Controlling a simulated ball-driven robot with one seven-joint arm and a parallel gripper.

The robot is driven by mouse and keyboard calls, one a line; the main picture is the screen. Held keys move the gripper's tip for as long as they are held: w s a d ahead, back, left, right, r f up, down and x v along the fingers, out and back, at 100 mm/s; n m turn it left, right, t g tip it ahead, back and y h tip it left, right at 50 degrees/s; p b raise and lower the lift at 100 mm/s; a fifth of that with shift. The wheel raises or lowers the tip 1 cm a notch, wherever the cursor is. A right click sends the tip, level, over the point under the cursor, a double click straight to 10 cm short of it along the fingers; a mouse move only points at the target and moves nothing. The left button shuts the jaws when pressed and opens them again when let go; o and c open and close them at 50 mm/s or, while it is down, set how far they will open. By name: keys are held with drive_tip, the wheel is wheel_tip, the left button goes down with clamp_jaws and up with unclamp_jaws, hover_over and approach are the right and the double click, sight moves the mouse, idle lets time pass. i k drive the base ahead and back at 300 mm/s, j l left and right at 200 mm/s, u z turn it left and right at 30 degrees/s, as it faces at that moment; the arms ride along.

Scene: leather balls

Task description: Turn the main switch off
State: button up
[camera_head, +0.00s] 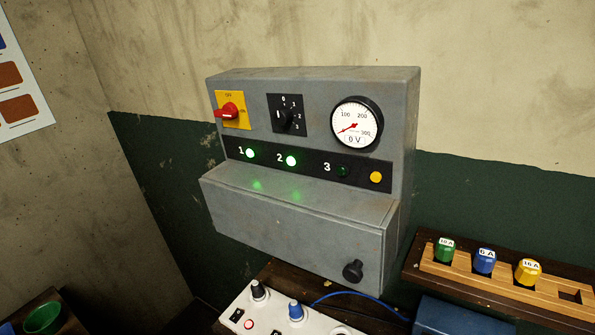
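The main switch (229,112) is a red rotary handle on a yellow plate (231,98), at the upper left of a grey metal panel (235,85). The plate reads OFF at the top and what looks like ON at the right. The handle lies about level, in line with the right-hand label. Beside it is a black rotary selector (286,118) with a numbered scale. Lamps 1 (250,153) and 2 (291,161) glow green; lamp 3 (342,171) is dark. The round gauge (355,125) reads 0 V. My gripper is not in view.
A lower box with a black knob (352,270) juts out below the switches. A wooden rack (455,268) of coloured fuses stands right. A green bowl (43,318) is lower left.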

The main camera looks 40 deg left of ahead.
sight(229, 110)
drive_tip(key=j+z, duration=0.45)
drive_tip(key=j, duration=0.9)
